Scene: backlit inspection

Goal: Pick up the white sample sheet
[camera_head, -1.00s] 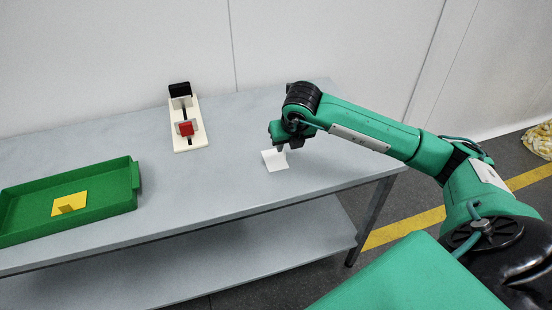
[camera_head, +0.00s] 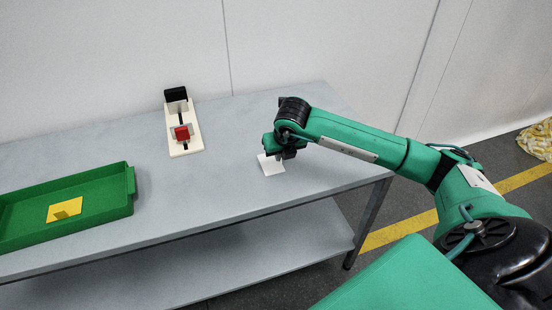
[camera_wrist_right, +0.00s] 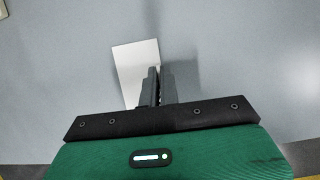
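The white sample sheet (camera_head: 270,168) lies on the grey table near its right end. In the right wrist view, the sheet (camera_wrist_right: 131,70) shows as a flat pale piece to the left of and under the fingers. My right gripper (camera_head: 280,155) points down at the sheet's far right part. In the right wrist view, its two fingers (camera_wrist_right: 161,85) are close together, with a thin pale strip between them, which looks like the sheet's upright tab. The fingers hide most of that tab. My left gripper is not in view.
A green tray (camera_head: 128,202) with a yellow folded piece (camera_head: 65,210) stands at the left on the table (camera_head: 215,180). The table between tray and sheet is clear.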

